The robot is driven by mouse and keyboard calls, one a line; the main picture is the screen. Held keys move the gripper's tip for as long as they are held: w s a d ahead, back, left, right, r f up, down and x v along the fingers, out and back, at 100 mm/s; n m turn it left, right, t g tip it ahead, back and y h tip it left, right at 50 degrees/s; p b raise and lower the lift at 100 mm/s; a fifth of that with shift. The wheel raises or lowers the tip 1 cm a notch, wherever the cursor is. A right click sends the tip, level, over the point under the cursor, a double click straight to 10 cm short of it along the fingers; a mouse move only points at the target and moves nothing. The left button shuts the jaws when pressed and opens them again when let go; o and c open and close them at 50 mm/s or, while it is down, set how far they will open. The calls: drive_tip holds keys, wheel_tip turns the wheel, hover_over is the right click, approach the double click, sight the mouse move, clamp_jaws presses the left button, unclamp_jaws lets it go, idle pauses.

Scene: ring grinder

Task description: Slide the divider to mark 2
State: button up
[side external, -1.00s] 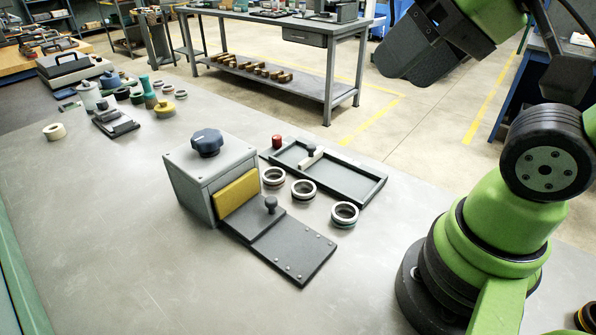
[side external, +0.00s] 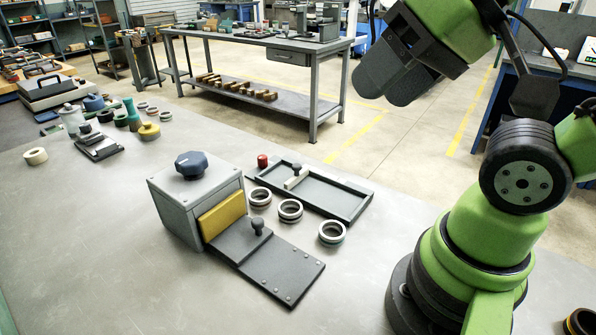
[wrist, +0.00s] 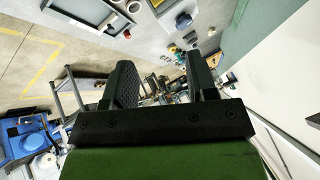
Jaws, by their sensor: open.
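The divider (side external: 296,178) is a light crossbar with a dark knob on top. It sits across the shallow grey tray (side external: 345,203), nearer the tray's left end. Marks on the tray are too small to read. My gripper (side external: 385,88) is at the upper right of the side view, raised above the bench and well apart from the tray. In the wrist view my gripper (wrist: 162,75) shows two dark fingers spread apart with nothing between them.
A grey box (side external: 182,218) with a blue knob, a yellow front panel and a dark plate (side external: 285,270) stands left of the tray. Three rings (side external: 290,210) lie along the tray's near side. A red-topped piece (side external: 262,161) stands by its left end. The bench front is clear.

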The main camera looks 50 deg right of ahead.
drive_tip(key=shift+c, duration=0.3)
drive_tip(key=n+g+h, duration=0.1)
drive_tip(key=g+h, duration=0.1)
drive_tip(key=g, duration=0.5)
hover_over(297, 165)
wheel_tip(297, 165, down, 17)
wheel_tip(297, 165, down, 10)
drive_tip(key=shift+r, duration=0.2)
drive_tip(key=shift+c, duration=0.2)
